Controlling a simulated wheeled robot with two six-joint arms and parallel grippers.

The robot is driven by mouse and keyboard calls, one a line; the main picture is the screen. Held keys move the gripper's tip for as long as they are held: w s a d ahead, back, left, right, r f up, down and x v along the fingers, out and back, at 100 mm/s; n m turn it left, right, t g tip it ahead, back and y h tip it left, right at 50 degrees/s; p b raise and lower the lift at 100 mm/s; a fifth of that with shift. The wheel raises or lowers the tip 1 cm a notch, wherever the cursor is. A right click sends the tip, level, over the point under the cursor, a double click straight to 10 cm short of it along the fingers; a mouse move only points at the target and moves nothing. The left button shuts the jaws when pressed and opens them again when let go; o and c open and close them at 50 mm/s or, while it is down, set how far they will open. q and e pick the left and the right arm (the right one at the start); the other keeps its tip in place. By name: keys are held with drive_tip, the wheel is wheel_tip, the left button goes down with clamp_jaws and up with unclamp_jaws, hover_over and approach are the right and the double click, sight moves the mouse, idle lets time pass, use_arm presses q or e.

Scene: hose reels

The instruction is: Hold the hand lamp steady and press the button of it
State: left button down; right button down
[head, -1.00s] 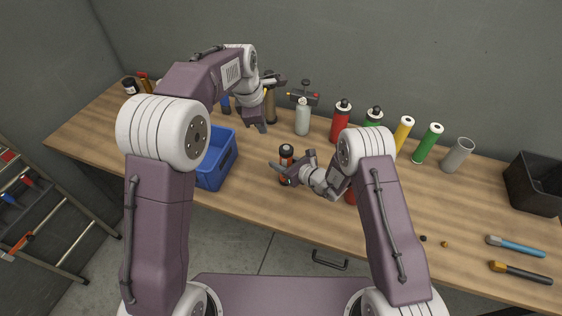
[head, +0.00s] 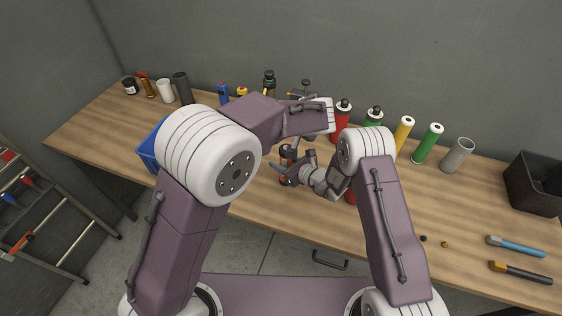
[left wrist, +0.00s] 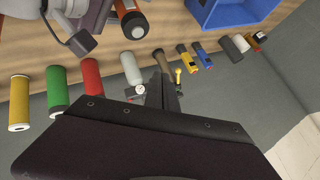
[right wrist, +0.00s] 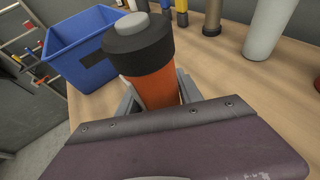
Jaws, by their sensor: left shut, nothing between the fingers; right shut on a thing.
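The hand lamp (right wrist: 150,85) has an orange body, a black head and a light grey button (right wrist: 125,22) on top. My right gripper (head: 290,171) is shut around the lamp's body from the right. My left gripper (left wrist: 164,84) is shut and empty. In the left wrist view it is apart from the lamp (left wrist: 131,20), which shows at the top beside my right gripper. In the head view my left arm covers much of the area around the left gripper.
A blue bin (right wrist: 95,50) stands left of the lamp. Several bottles and cylinders line the back, including a red one (head: 342,122), a yellow one (head: 403,134) and a green one (head: 428,143). A black bin (head: 535,185) stands far right.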

use_arm(q)
wheel_tip(320, 180, down, 7)
drive_tip(key=shift+r, duration=0.1)
idle(2.1)
drive_tip(key=shift+f, duration=0.55)
idle(0.3)
drive_tip(key=shift+r, duration=0.6)
wheel_tip(320, 180, up, 6)
drive_tip(key=shift+f, duration=0.1)
